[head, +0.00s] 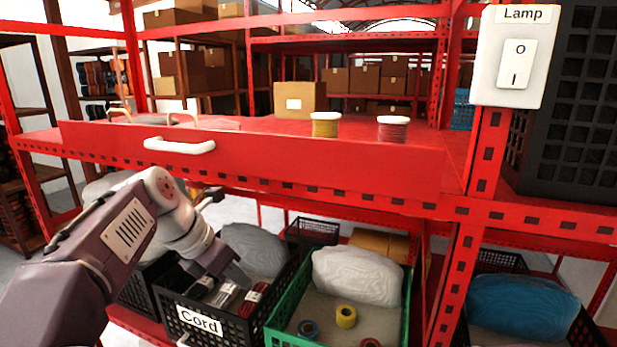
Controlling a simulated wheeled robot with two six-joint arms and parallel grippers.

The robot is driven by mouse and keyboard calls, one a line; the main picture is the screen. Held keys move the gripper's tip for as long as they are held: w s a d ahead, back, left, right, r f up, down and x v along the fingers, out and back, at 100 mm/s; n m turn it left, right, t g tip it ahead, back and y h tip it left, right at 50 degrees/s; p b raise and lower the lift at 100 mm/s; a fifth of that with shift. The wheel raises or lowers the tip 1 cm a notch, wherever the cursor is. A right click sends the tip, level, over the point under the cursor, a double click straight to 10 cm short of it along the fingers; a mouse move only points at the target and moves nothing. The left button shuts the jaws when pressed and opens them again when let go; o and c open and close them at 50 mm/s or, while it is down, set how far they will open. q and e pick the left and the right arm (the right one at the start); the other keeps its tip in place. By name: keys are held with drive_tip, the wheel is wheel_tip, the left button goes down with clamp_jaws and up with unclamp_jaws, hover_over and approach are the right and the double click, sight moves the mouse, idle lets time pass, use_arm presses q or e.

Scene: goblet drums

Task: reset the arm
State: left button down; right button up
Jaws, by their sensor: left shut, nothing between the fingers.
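My left arm comes in from the lower left. Its gripper (240,278) points down and to the right, over the black crate labelled "Cord" (208,331). The gripper is shut with nothing held. Bundled cords (226,297) with pale labels lie in the crate just below and beside the fingertips; I cannot tell whether they touch. My right gripper is not in view.
A red drawer front (290,166) with a white handle (180,145) spans above the crates. A green crate (277,325) stands right of the cord crate. A lamp switch (514,62) is upper right.

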use_arm(q)
drive_tip(key=s+a+f+m+g+y+b, duration=0.1)
drive_tip(key=s+f+m+b, duration=0.1)
drive_tip(key=s+f+m, duration=0.3)
drive_tip(key=s+a+f+m+g+y+b, duration=0.1)
drive_tip(key=s+f+m, duration=0.4)
drive_tip(key=f+m, duration=0.8)
drive_tip(key=s+a+f+m+g+y+b, duration=0.1)
drive_tip(key=s+f+m, duration=0.5)
drive_tip(key=f, duration=1.2)
drive_tip(key=a+m+y+b, duration=0.1)
drive_tip(key=m+b, duration=0.1)
drive_tip(key=m, duration=0.1)
drive_tip(key=shift+m, duration=0.3)
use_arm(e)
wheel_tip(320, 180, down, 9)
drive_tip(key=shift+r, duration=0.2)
